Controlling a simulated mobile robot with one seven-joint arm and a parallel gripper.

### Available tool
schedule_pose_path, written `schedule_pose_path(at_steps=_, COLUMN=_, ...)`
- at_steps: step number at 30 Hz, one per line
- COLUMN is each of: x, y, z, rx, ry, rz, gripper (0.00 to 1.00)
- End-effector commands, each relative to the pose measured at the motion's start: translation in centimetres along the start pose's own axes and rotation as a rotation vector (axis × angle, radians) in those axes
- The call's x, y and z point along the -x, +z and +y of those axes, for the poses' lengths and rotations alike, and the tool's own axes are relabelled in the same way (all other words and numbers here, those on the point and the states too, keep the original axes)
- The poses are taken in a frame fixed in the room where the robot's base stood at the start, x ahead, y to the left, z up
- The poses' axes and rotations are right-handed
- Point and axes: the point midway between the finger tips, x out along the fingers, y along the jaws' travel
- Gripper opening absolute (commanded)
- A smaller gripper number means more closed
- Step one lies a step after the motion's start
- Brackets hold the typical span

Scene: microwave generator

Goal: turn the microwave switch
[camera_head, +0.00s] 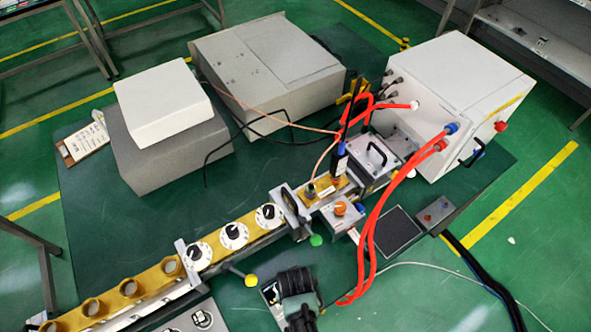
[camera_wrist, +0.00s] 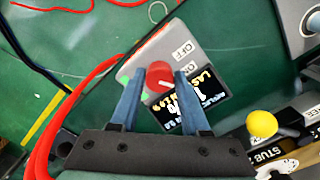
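The microwave switch is a red knob (camera_wrist: 160,76) with a white pointer line, on a grey box (camera_wrist: 192,45) marked OFF and ON beside a black display (camera_wrist: 205,95). My gripper (camera_wrist: 159,72) has its two blue fingers apart, one on each side of the red knob. The right finger is very close to the knob; I cannot tell whether either finger touches it. In the head view my gripper and wrist (camera_head: 298,288) cover most of this box; only its left edge (camera_head: 269,292) shows. The knob is hidden there.
A yellow ball handle (camera_wrist: 262,123) stands close to the right of my fingers. Red cables (camera_head: 366,245) curve over the table near my gripper. The waveguide bench with dials (camera_head: 233,236) lies to the left. A white generator cabinet (camera_head: 450,100) stands behind.

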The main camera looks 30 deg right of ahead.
Motion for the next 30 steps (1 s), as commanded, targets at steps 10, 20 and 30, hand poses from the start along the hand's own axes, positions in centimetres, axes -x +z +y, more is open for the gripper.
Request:
schedule_pose_path(at_steps=10, x=0.0, y=0.1, z=0.0, rx=0.002, ry=0.001, rz=-0.001, gripper=0.71)
schedule_pose_path(at_steps=20, x=2.2, y=0.0, z=0.0, rx=0.002, ry=0.0, rz=0.001, gripper=0.71)
schedule_pose_path(at_steps=30, x=8.3, y=0.0, z=0.0, rx=0.002, ry=-0.002, rz=0.002, gripper=0.71)
